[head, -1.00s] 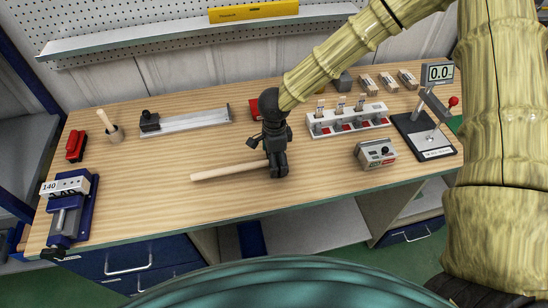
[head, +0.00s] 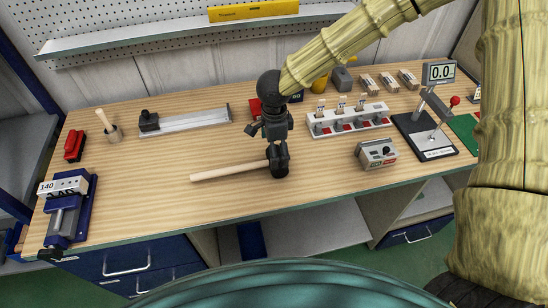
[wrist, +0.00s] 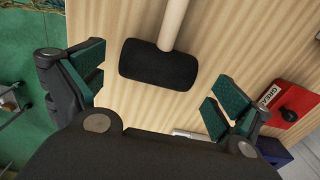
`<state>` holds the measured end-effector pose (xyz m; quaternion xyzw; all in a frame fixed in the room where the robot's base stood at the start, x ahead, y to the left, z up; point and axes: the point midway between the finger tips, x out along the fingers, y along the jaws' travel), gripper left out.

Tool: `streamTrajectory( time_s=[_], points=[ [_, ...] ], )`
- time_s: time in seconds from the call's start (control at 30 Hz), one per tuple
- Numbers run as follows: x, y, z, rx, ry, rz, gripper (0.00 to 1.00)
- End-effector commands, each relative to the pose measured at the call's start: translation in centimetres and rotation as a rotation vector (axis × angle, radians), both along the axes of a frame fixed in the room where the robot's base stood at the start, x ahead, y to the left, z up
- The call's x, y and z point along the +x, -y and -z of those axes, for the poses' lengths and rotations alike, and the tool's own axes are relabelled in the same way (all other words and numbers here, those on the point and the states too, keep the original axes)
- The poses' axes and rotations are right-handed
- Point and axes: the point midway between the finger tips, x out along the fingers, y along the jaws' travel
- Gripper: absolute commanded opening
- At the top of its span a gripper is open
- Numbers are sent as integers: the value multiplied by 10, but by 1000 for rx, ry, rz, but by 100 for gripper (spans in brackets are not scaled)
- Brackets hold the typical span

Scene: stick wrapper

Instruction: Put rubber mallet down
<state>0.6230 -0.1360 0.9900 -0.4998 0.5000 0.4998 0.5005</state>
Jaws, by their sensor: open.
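The rubber mallet lies flat on the wooden workbench (head: 190,222). Its pale handle (head: 230,172) points left in the head view, and its black head (head: 272,161) is partly hidden by my gripper. In the wrist view the black mallet head (wrist: 158,64) shows whole, with the handle (wrist: 173,22) running up out of the picture. My gripper (head: 278,150) is above the mallet head; in the wrist view its green-padded fingers (wrist: 160,88) are spread wide on either side, apart from the head, with nothing between them.
A red box (wrist: 292,103) labelled GREASE is near the right finger. A white rack (head: 348,122) and a grey control box (head: 376,153) stand right of my gripper. A steel rail (head: 185,121) lies behind left, and a blue vise (head: 70,208) at far left.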

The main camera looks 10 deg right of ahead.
Motion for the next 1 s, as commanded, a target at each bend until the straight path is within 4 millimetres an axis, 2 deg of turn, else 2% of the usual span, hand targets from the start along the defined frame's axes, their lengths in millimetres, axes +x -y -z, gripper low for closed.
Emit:
streamTrajectory(
  time_s=[0.2, 0.4, 0.6, 1.0],
  points=[
    [0, 0, -38, 2, 3, 1, 100],
    [0, 0, -63, 2, 1, 1, 100],
    [0, 0, -74, 1, 0, 0, 100],
    [-2, 1, -75, -8, 1, -8, 100]
  ],
)
